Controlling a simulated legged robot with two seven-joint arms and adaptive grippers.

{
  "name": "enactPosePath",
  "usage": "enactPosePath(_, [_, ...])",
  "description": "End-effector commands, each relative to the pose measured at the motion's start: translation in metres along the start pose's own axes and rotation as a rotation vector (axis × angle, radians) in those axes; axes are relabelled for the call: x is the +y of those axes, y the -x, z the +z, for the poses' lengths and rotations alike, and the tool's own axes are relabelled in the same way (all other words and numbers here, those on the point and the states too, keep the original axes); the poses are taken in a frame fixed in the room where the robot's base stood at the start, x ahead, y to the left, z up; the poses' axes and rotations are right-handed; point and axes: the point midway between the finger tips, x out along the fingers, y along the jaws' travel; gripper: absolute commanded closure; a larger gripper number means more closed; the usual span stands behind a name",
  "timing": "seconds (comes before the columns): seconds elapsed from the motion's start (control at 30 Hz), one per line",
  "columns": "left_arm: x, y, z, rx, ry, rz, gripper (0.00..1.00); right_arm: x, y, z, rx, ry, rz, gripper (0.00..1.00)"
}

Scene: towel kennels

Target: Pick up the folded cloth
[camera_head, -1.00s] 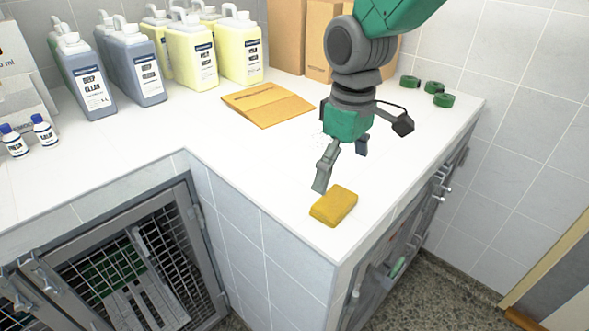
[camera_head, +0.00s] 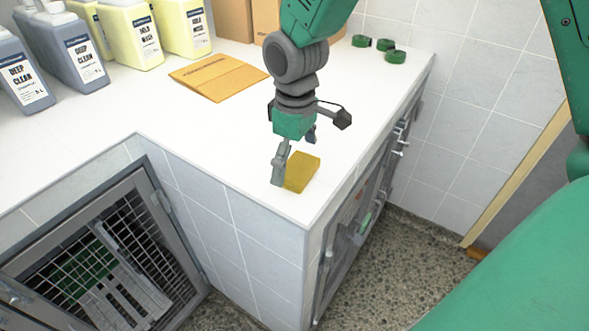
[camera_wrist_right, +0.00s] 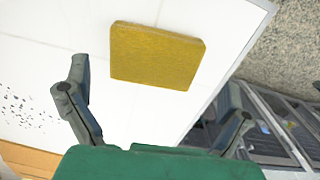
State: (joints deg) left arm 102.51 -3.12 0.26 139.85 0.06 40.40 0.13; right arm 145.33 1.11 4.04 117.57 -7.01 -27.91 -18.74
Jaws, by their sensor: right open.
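The folded cloth (camera_head: 302,173) is a yellow, flat, square pad. It lies on the white counter near its front corner. My right gripper (camera_head: 296,160) is above the counter right at the cloth, with one finger in front of the cloth's left side in the head view. In the right wrist view the cloth (camera_wrist_right: 156,56) lies ahead of the two spread fingers, with clear space around it. The right gripper (camera_wrist_right: 160,108) is open and empty. I cannot tell its exact height above the cloth. My left gripper is not in view.
An orange-brown envelope (camera_head: 218,76) lies flat behind on the counter (camera_head: 170,115). Several large bottles (camera_head: 128,35) stand at the back left. Green rolls (camera_head: 385,46) sit at the back right. The counter's edge drops off close to the cloth, above a mesh kennel door (camera_head: 100,265).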

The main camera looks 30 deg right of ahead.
Motion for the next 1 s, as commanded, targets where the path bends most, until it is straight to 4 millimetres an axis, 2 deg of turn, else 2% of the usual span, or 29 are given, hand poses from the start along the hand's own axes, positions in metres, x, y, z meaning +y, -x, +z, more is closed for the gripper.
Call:
enactPosePath(0.1, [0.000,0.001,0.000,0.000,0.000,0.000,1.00,0.002,-0.018,0.001,-0.003,0.000,-0.001,0.00])
enactPosePath(0.2, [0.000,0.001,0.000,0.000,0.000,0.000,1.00,0.002,-0.026,0.001,0.000,0.000,0.000,0.00])
enactPosePath(0.43, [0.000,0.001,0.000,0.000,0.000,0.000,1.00,0.001,-0.027,0.001,0.001,0.000,0.002,0.00])
enactPosePath(0.47, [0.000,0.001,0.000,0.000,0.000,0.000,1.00,0.001,-0.027,0.001,0.001,0.000,0.002,0.04])
enactPosePath(0.5, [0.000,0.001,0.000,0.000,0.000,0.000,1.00,0.001,-0.027,0.001,0.001,0.000,0.002,0.18])
enactPosePath(0.57, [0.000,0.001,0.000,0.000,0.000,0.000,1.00,0.000,-0.026,0.000,0.001,0.000,0.002,0.39])
enactPosePath(0.6, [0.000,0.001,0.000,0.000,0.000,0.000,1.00,0.000,-0.026,0.000,0.001,0.000,0.002,0.43])
enactPosePath(0.87, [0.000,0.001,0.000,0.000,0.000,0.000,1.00,0.001,-0.026,0.000,0.001,0.000,0.002,0.43])
enactPosePath(1.0, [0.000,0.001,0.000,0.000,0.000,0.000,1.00,0.001,-0.017,-0.001,0.004,0.000,0.003,0.43])
